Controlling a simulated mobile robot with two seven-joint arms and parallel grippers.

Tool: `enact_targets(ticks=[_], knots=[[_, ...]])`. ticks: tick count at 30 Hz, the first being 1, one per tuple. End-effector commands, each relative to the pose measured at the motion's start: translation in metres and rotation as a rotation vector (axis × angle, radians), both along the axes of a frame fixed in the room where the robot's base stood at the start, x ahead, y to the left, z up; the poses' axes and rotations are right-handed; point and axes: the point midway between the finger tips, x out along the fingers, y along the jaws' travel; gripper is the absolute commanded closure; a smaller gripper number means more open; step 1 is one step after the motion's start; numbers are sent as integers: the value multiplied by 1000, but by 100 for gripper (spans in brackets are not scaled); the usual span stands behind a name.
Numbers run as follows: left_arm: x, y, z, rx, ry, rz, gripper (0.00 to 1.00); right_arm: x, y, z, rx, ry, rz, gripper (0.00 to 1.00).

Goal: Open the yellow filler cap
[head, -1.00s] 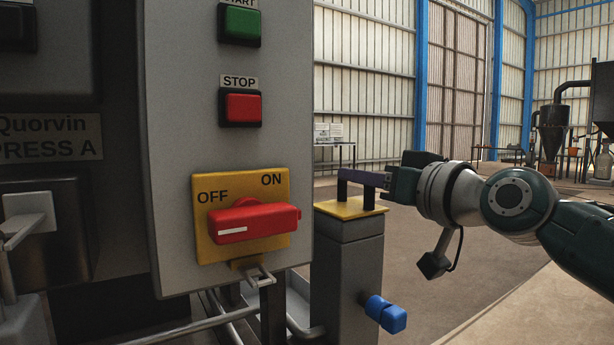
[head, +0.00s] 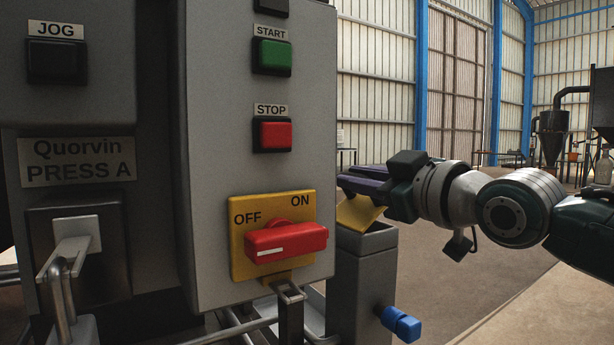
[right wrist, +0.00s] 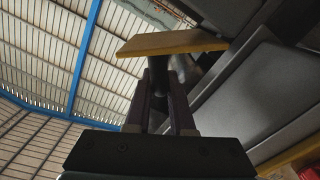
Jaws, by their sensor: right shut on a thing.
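The yellow filler cap (head: 358,213) is tilted up on top of the grey filler post (head: 362,270), and the dark rim of the post's top shows beneath it. My right gripper (head: 360,184) is at the cap's upper side, coming in from the right. In the right wrist view the yellow cap (right wrist: 172,43) is a slanted plate just beyond my fingers, which are shut on its dark handle (right wrist: 183,72). The handle is mostly hidden by my fingers in the head view. My left gripper is not in view.
Left of the post stands the grey control panel (head: 225,170) with a red OFF/ON rotary switch (head: 285,242) close to my gripper. A blue knob (head: 402,324) sticks out low on the post. The floor to the right is open.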

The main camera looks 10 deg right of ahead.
Motion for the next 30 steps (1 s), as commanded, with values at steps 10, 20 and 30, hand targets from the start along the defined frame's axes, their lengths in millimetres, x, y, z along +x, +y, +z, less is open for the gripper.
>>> enact_targets(ticks=[10, 20, 30], knots=[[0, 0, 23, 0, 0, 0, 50, -6, 17, 5, -301, -110, 6, 100], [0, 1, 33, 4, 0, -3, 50, -12, 33, 0, -533, -197, 5, 100], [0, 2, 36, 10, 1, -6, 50, -14, 40, -4, -649, -236, 4, 100]])
